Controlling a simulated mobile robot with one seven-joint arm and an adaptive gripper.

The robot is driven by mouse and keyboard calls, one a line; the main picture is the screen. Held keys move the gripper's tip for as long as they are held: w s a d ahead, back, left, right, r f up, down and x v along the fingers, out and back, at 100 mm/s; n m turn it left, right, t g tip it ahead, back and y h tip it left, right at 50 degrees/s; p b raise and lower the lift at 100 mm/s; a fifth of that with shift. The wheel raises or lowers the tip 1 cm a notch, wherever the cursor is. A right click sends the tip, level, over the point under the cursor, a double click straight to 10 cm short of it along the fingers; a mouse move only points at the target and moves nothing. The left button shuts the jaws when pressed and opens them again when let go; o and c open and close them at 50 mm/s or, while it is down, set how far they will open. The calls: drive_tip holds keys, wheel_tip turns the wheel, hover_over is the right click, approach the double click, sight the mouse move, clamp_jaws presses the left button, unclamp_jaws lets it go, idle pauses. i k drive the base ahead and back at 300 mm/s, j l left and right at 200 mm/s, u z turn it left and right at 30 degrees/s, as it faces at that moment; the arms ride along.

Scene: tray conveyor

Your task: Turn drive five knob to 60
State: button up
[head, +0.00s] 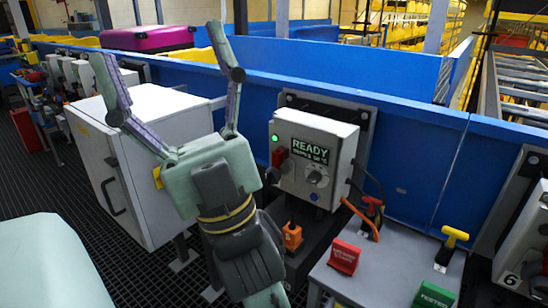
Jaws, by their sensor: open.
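A white control box (330,139) hangs on the blue conveyor side wall, right of centre. Its green-lettered display (310,151) reads READY, with a smaller line I cannot read. A grey round knob (315,177) sits under the display; its pointer setting is too small to read. I see no number on this box. My gripper (156,42) is open and empty, its two fingers spread wide and pointing up. It is left of the box, apart from the knob. Its body covers part of the area left of the box.
A white cabinet (110,160) stands left, behind my gripper. An orange device (292,237) sits below the box. A grey bench (380,270) holds a red block (344,257), a yellow-handled tool (450,243) and a green block (434,296). Another box marked 6 (508,278) is far right.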

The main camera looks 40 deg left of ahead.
sight(314, 177)
drive_tip(key=u, duration=1)
